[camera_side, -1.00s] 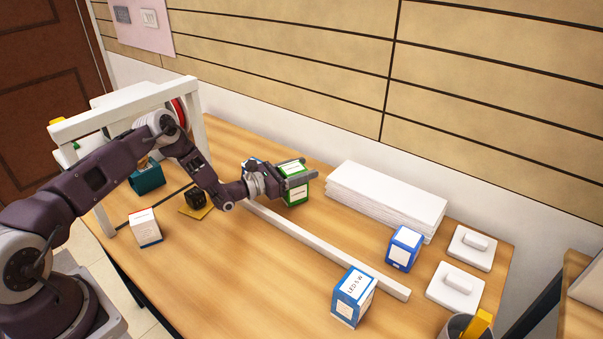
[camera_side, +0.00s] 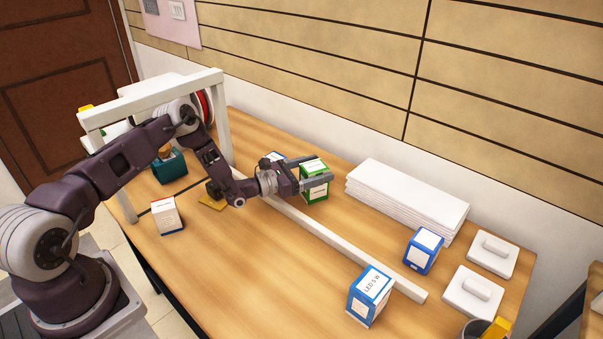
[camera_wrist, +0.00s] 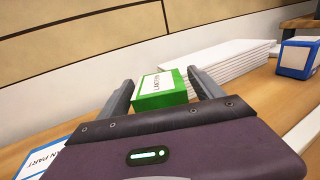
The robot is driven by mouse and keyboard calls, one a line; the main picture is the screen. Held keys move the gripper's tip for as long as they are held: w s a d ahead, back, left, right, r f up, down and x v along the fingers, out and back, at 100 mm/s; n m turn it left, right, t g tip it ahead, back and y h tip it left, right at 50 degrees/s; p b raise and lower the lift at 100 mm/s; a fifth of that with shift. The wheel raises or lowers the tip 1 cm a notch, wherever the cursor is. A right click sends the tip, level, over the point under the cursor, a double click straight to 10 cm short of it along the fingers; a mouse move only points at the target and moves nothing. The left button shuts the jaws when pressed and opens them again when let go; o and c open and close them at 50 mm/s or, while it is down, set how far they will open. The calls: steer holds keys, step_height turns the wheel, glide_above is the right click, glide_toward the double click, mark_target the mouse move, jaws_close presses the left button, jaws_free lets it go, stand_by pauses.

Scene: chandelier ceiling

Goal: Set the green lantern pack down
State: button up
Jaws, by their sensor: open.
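The green lantern pack (camera_side: 315,192) is a small upright box with a white label on top. It appears to stand on the table behind the long white rail. My gripper (camera_side: 325,171) is open, with its fingers on either side of the pack near its top. In the wrist view the pack (camera_wrist: 160,98) sits between the two fingers (camera_wrist: 163,92), with a visible gap beside them. The pack's lower part is hidden there by my gripper body.
A white-and-blue box (camera_wrist: 50,158) stands close by the pack. The white rail (camera_side: 345,244) crosses the table. A white stack (camera_side: 408,199) lies to the right, with blue boxes (camera_side: 422,252) (camera_side: 370,296) nearer the right end.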

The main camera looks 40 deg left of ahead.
steer(key=v, duration=0.9)
steer(key=shift+s+a, duration=0.15)
steer(key=shift+s, duration=0.2)
steer(key=d+r+m+g+h, duration=0.5)
steer(key=d+r+m+h, duration=0.35)
steer(key=r, duration=0.55)
steer(key=s+d+r+m+g, duration=0.9)
steer(key=s+d+r+m, duration=0.1)
steer(key=s+d, duration=0.15)
steer(key=s+d+r+m+g+y, duration=0.1)
steer(key=s+m+g+y, duration=0.2)
steer(key=s, duration=0.4)
steer(key=s+d+r+m+y, duration=0.2)
steer(key=s+m+y, duration=0.2)
steer(key=s, duration=0.2)
steer(key=s+a+m+t+y, duration=0.6)
steer(key=s+a+y, duration=0.2)
steer(key=s+a, duration=0.3)
steer(key=shift+s+r, duration=0.4)
steer(key=shift+s, duration=0.3)
